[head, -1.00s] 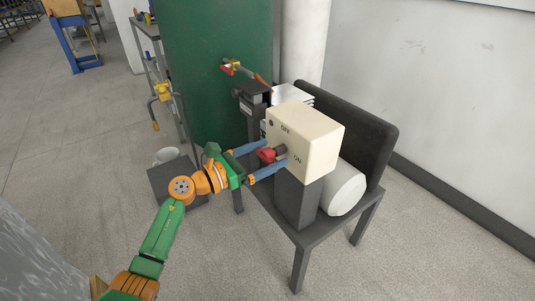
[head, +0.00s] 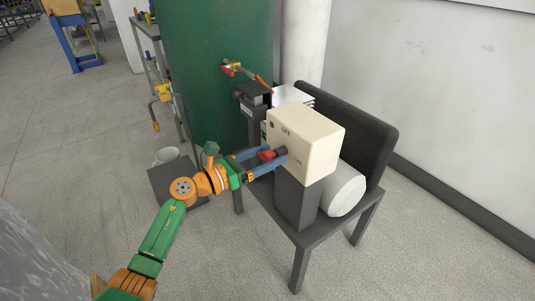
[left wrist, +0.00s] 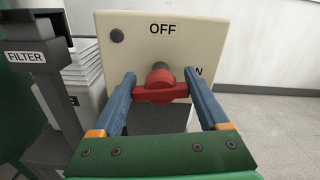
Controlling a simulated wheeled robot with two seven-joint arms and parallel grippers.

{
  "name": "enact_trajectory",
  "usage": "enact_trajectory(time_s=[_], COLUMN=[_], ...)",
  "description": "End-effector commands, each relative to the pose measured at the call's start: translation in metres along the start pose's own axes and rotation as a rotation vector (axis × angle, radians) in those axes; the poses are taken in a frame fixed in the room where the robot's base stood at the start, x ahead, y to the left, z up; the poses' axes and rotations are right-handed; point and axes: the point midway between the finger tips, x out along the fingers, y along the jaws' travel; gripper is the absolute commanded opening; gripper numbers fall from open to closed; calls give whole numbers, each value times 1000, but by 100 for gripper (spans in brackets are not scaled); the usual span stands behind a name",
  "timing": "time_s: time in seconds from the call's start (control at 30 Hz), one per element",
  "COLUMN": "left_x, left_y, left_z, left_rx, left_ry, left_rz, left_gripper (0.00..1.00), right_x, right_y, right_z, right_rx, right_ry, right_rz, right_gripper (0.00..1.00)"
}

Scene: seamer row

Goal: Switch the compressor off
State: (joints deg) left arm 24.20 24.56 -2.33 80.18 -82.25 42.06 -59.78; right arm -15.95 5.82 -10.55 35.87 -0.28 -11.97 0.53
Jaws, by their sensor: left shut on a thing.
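The compressor's cream switch box (head: 315,142) carries the words OFF above and ON below. A red switch handle (head: 266,155) sticks out from its front. In the left wrist view the red handle (left wrist: 160,95) lies roughly crosswise below OFF, and the ON label is partly hidden by a finger. My left gripper (head: 275,157) is shut on the red handle, with a blue finger at each end of it. A white tank (head: 345,188) lies behind the box. My right gripper is not in view.
The box stands on a dark post on a grey table (head: 305,240). A black unit labelled FILTER (left wrist: 27,57) and a stack of white sheets (head: 292,95) are beside it. A green panel (head: 215,80) stands behind.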

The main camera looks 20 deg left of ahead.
Motion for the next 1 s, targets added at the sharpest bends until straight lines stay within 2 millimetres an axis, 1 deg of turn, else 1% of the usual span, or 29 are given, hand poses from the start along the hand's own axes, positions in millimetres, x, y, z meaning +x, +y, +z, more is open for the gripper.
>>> enact_trajectory(time_s=[0.03,0.33,0.63,1.0], left_x=[0,0,0,0], left_y=[0,2,3,4], left_z=[1,1,0,-1], left_rx=[-37,-317,-603,-952], left_ry=[4,4,4,3], left_rz=[0,1,2,2], left_gripper=[22,22,22,22], right_x=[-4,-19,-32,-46], right_y=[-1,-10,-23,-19], right_z=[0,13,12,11], right_rx=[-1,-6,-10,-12], right_ry=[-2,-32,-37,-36], right_rz=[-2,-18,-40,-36], right_gripper=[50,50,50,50])
